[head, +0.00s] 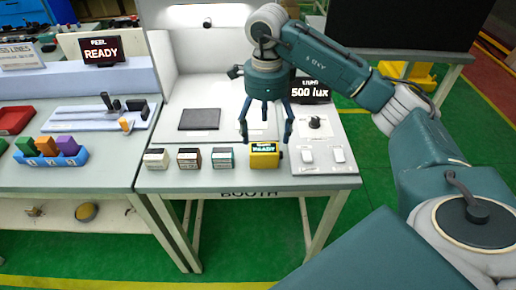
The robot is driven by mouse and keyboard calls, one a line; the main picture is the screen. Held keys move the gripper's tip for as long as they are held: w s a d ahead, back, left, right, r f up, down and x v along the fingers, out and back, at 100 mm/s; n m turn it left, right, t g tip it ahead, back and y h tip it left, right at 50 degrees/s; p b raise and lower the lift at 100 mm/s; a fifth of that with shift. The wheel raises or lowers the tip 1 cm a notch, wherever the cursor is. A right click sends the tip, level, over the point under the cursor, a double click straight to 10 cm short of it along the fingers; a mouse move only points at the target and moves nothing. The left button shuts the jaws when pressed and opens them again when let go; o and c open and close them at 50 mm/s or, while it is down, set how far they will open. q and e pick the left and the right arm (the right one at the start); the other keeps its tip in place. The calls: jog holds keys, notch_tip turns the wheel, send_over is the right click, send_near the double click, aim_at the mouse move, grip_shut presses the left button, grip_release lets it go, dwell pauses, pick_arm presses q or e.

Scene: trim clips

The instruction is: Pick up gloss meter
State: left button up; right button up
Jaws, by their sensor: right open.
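A yellow block-shaped device with a dark screen reading "READY" (264,158), which looks like the gloss meter, sits at the front edge of the booth table (220,181). My right gripper (265,132) is open and empty, pointing down, with its fingers spread just behind and above the device. I cannot tell how large the gap between fingertips and device is. My left gripper is not in view.
Several small blocks (189,158) stand in a row left of the yellow device. A dark square plate (199,119) lies behind them. A control panel with a knob (315,122) and switches is to the right. An "500 lux" display (310,91) stands behind it.

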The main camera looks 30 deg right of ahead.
aim_at(264, 151)
jog(key=f, duration=0.1)
jog(key=s+f, duration=0.1)
jog(key=f, duration=0.1)
jog(key=shift+a+f, duration=0.1)
jog(key=shift+w+f+p, duration=0.1)
jog(key=shift+f+p, duration=0.2)
jog(key=shift+p, duration=0.05)
jog(key=f+p, duration=0.1)
jog(key=f, duration=0.1)
jog(key=f+p, duration=0.1)
jog(key=f, duration=0.1)
jog(key=shift+w+a+f, duration=0.1)
jog(key=shift+a+f, duration=0.05)
jog(key=shift+a, duration=0.05)
jog(key=shift+f, duration=0.3)
jog(key=shift+w+f, duration=0.1)
jog(key=shift+c, duration=1)
jog(key=c, duration=1.2)
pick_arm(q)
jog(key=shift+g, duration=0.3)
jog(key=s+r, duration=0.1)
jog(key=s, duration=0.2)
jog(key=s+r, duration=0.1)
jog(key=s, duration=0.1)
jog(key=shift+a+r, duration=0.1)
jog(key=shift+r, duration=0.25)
